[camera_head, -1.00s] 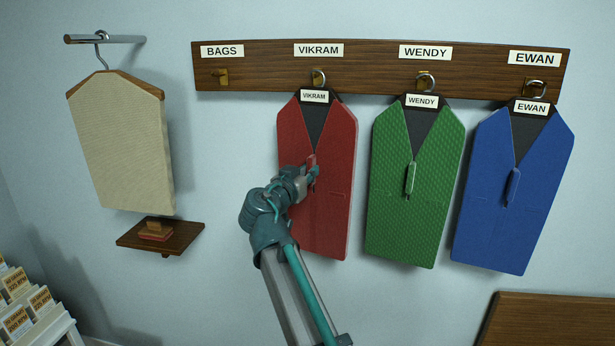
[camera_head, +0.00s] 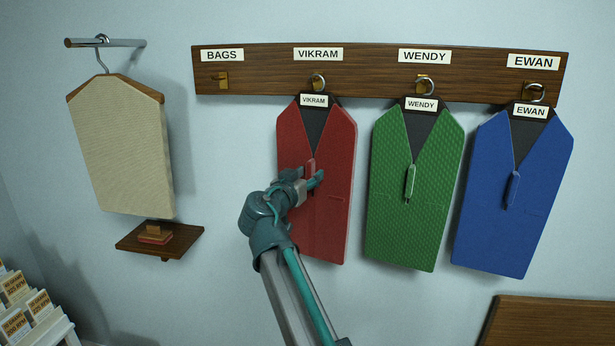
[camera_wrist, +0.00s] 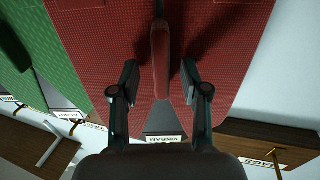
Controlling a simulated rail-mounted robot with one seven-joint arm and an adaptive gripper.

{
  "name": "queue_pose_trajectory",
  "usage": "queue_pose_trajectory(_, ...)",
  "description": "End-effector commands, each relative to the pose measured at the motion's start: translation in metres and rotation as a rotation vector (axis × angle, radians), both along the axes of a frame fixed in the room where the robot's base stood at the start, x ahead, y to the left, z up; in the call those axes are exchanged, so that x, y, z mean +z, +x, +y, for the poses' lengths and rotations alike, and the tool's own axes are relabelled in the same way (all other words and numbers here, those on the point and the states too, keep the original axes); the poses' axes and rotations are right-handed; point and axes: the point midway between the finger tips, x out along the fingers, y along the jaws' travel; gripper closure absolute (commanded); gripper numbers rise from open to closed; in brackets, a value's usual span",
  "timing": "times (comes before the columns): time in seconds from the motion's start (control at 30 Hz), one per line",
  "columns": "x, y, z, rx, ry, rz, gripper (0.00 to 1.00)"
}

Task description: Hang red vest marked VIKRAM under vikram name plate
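The red vest marked VIKRAM (camera_head: 333,215) hangs upright below the VIKRAM name plate (camera_head: 318,54). Its metal ring (camera_head: 318,82) is at the hook there; the exact contact is too small to tell. A red handle-like tab (camera_head: 310,168) stands out from the vest's front. My gripper (camera_head: 309,184) is at the vest's front, near this tab. In the wrist view, my gripper (camera_wrist: 160,80) is open, with one finger on each side of the red tab (camera_wrist: 160,55) and gaps between. The vest's VIKRAM label (camera_wrist: 165,139) shows upside down there.
A green WENDY vest (camera_head: 410,225) and a blue EWAN vest (camera_head: 505,235) hang close by on the right. The BAGS hook (camera_head: 221,79) is empty. A beige garment (camera_head: 125,150) hangs from a rod at left above a small shelf (camera_head: 135,240).

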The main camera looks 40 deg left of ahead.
Motion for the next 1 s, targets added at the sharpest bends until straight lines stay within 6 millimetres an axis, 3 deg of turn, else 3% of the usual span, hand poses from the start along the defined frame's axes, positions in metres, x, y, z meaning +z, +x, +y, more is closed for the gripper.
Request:
queue_pose_trajectory(0.33,-0.001,-0.012,-0.003,0.001,0.001,0.001,0.55)
queue_pose_trajectory(0.8,-0.001,-0.093,-0.022,0.002,0.001,0.000,0.55)
queue_pose_trajectory(1.0,0.000,-0.113,-0.025,0.000,0.000,0.000,0.55)
